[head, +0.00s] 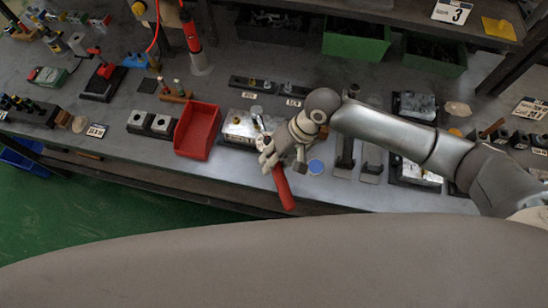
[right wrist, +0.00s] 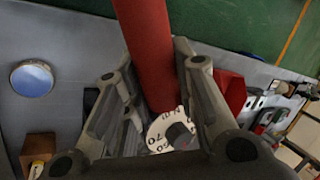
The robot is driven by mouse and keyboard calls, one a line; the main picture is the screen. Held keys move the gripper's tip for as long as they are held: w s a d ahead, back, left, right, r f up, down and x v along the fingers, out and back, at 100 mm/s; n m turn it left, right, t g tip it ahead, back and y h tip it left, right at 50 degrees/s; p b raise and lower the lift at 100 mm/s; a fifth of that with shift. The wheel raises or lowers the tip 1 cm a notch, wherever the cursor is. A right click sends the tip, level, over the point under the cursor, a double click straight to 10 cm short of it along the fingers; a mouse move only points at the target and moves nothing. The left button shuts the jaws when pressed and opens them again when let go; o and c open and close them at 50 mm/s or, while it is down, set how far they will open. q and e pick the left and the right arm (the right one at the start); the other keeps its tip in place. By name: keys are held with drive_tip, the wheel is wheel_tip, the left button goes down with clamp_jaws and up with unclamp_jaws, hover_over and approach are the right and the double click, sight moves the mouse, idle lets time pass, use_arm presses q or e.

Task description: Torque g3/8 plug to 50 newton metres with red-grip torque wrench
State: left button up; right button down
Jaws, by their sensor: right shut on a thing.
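My right gripper (head: 272,152) is shut on the red-grip torque wrench (head: 283,188), at the front of the bench. The red handle sticks out of the gripper toward the bench's front edge. In the right wrist view the red handle (right wrist: 147,45) passes between the fingers of the gripper (right wrist: 155,105), and a white dial (right wrist: 172,133) with "60", "70" and "N m" shows beside it. A metal valve block (head: 238,127) stands just left of the gripper, partly covered by it. I cannot make out the g3/8 plug or the wrench's working end. My left gripper is not in view.
A red bin (head: 197,130) stands left of the block. A blue disc (head: 316,167) lies right of the handle. Green bins (head: 357,38) stand at the back. More blocks in dark holders (head: 415,107) sit to the right, beneath and beside my arm.

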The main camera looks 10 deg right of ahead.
drive_tip(key=shift+f+b, duration=0.6)
drive_tip(key=shift+f, duration=0.7)
idle(0.5)
drive_tip(key=shift+s+a+m+t+p, duration=0.15)
drive_tip(key=shift+a+m+t+p, duration=0.35)
drive_tip(key=shift+a+m+p, duration=0.7)
drive_tip(key=shift+a+n+p, duration=0.1)
drive_tip(key=shift+n+p, duration=0.2)
drive_tip(key=shift+p, duration=0.15)
drive_tip(key=a+m+p, duration=0.1)
drive_tip(key=a+p, duration=0.1)
drive_tip(key=p, duration=0.1)
drive_tip(key=shift+a+m+t, duration=0.25)
drive_tip(key=shift+m+t, duration=0.15)
